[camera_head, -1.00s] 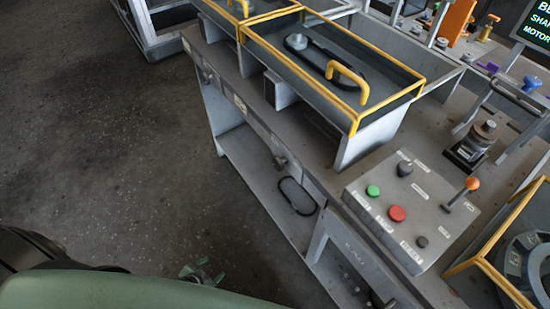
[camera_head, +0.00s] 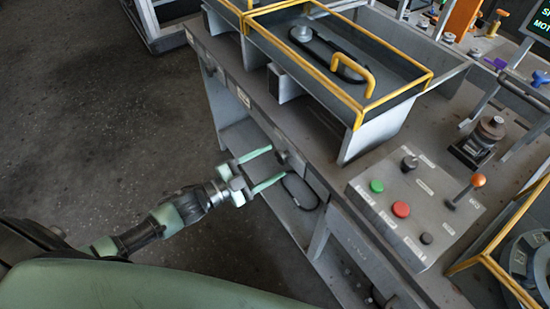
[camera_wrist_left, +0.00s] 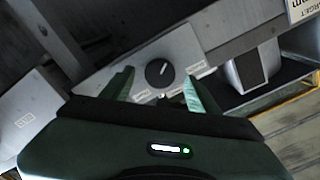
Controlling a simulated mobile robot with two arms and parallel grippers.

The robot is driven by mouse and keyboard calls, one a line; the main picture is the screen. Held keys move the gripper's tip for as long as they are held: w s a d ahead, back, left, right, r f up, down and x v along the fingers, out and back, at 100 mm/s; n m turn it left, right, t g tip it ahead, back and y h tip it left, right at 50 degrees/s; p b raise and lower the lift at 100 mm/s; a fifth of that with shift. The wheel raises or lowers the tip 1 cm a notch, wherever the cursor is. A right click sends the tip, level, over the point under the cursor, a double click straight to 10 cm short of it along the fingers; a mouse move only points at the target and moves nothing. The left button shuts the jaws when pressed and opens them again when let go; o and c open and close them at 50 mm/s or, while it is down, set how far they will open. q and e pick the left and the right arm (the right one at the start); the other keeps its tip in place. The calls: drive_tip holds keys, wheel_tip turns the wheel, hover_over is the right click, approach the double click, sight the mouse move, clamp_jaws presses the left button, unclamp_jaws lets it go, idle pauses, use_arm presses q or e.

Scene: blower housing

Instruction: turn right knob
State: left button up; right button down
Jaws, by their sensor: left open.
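My left gripper (camera_head: 277,164) reaches in from the left toward the front face of the grey bench (camera_head: 232,90). Its two green fingers are open, one on each side of a dark round knob (camera_head: 283,157) on that face. In the left wrist view the knob (camera_wrist_left: 160,74) is black with a white pointer line tilted up and right, on a light labelled plate (camera_wrist_left: 185,55). It sits between the open fingers (camera_wrist_left: 160,78) with a gap on both sides; contact is not visible. Another dark knob (camera_head: 209,71) shows farther left on the bench front. My right gripper is not in view.
A sloped control box (camera_head: 440,195) has green and red buttons, a black knob (camera_head: 409,163) and an orange-tipped lever (camera_head: 478,180). Yellow-rimmed trays (camera_head: 318,72) stand on the bench. A black loop hangs below the gripper. The floor at left is clear.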

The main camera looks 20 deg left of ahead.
use_arm(q)
drive_tip(key=shift+x, duration=1.05)
clamp_jaws()
drive_tip(key=shift+m, duration=0.4)
drive_tip(key=m, duration=0.2)
drive_tip(key=shift+m, duration=0.4)
drive_tip(key=shift+m+b, duration=0.65)
drive_tip(key=shift+m, duration=1.25)
